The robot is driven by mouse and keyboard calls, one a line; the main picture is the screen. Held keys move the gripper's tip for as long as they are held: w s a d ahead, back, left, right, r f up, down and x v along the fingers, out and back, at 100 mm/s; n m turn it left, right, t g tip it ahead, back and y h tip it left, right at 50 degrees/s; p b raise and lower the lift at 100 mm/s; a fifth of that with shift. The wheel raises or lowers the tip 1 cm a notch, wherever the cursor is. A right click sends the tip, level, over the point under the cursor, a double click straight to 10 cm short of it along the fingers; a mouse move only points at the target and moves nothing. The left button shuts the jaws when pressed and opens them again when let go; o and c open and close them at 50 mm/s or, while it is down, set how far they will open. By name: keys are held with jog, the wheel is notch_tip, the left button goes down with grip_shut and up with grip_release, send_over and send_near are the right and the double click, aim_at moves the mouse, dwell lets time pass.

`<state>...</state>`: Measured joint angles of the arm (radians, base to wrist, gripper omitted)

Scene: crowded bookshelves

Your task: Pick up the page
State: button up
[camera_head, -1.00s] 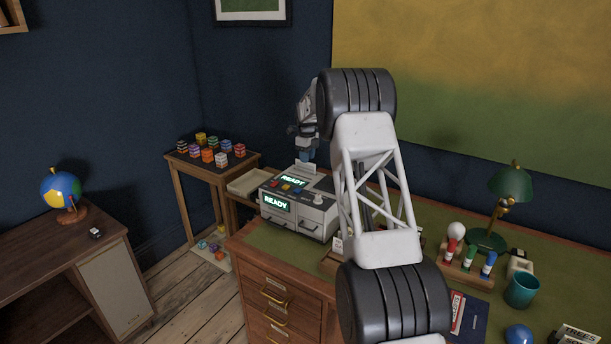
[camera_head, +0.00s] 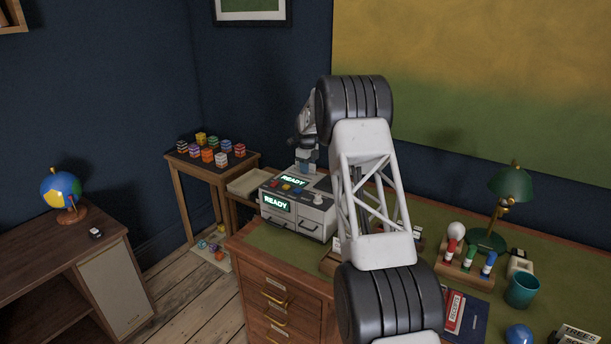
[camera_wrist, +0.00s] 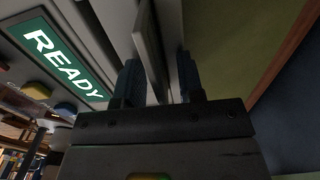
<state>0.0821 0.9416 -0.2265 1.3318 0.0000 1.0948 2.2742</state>
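The page is a thin pale sheet (camera_wrist: 150,45) standing on edge in the wrist view, by the top of the grey machine (camera_head: 300,212) with green READY displays. My gripper (camera_wrist: 160,78) has its two dark blue fingers apart, one on each side of the sheet, with a gap visible. In the head view my gripper (camera_head: 307,163) is low over the back of the machine, and the page is largely hidden there. The READY display (camera_wrist: 62,62) also shows left of the fingers in the wrist view.
A pale tray (camera_head: 250,185) is left of the machine, beside a small table with several striped blocks (camera_head: 208,156). A green lamp (camera_head: 510,187), coloured markers and a teal mug (camera_head: 521,290) stand at the right of the desk. My arm hides the desk's middle.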

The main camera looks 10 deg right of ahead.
grip_shut()
jog(key=shift+r, duration=0.1)
jog(key=shift+r, duration=4.95)
jog(key=shift+r, duration=2.65)
